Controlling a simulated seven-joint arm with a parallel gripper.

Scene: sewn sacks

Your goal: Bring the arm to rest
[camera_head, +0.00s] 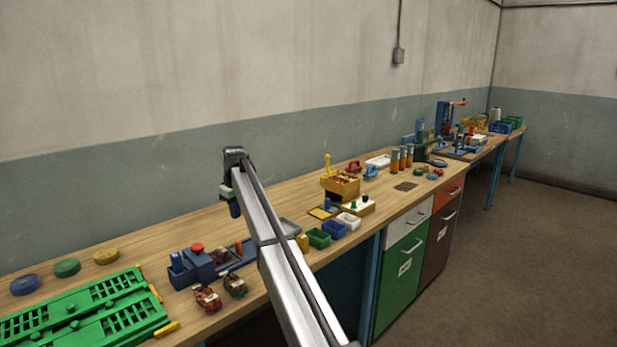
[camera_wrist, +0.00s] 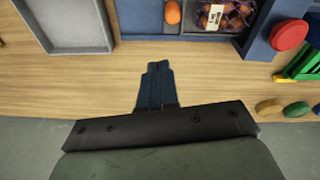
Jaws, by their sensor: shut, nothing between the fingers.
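My gripper (camera_wrist: 156,84) shows in the wrist view with its two dark fingers together and nothing between them. In the head view my gripper (camera_head: 235,209) hangs at the end of my arm, pointing down above the back part of the wooden bench (camera_head: 205,228). My arm reaches out from the bottom of the head view and hides part of the bench behind it. In the wrist view bare bench wood lies around the fingertips.
A blue device with a red button (camera_head: 197,249) stands left of my arm, with two mesh sacks (camera_head: 208,298) in front. Green racks (camera_head: 80,310) lie at the left. Small green (camera_head: 318,238) and blue bins stand at the right. A grey tray (camera_wrist: 66,24) lies beyond the fingers.

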